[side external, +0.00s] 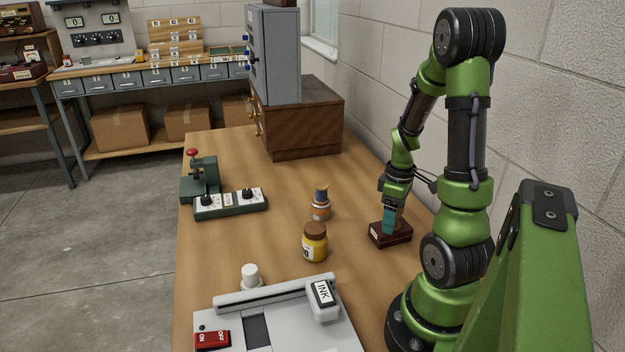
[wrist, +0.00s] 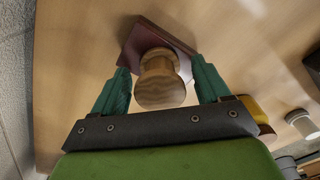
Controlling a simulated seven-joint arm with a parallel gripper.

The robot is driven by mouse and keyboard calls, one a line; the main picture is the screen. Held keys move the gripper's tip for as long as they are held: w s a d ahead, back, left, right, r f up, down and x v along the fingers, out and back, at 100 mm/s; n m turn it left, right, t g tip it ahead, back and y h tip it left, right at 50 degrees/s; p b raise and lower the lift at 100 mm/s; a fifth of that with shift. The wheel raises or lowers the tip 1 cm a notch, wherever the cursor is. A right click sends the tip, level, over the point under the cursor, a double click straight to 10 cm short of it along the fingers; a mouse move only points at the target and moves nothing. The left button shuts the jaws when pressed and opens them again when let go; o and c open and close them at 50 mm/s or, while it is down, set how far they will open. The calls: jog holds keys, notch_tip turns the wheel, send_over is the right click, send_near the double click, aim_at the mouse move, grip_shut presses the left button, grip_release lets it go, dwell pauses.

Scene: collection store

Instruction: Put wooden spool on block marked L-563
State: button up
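The wooden spool (wrist: 160,80) is upright in the wrist view, between my gripper's two green fingers. A narrow gap shows on each side of it, so my gripper (wrist: 164,82) is open around it. A dark red-brown block (wrist: 146,34) lies directly beneath the spool, which appears to stand on it. In the side external view the block (side external: 376,238) sits on the table near my arm's base, with a small pale label too small to read. My gripper (side external: 390,222) reaches down over it there, and its fingers largely hide the spool.
A yellow jar with a brown lid (side external: 314,243) and a small blue-and-orange item (side external: 321,204) stand left of the block. A grey machine with an INK box (side external: 323,298) fills the front. A green press (side external: 203,178) and a wooden cabinet (side external: 306,128) stand farther back.

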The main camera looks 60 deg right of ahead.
notch_tip(320, 180, up, 12)
jog(key=r, duration=0.1)
jog(key=w+a+r+m+t+y, duration=0.1)
jog(key=w+a+r+m+t, duration=0.1)
jog(key=a, duration=1.1)
jog(key=w+a+r+m+t+y, duration=0.1)
jog(key=w+a+r+t, duration=0.3)
jog(key=a, duration=1)
jog(key=shift+w+a+r+m+t, duration=0.15)
jog(key=shift+w+r+m+t, duration=0.3)
jog(key=shift+w, duration=0.65)
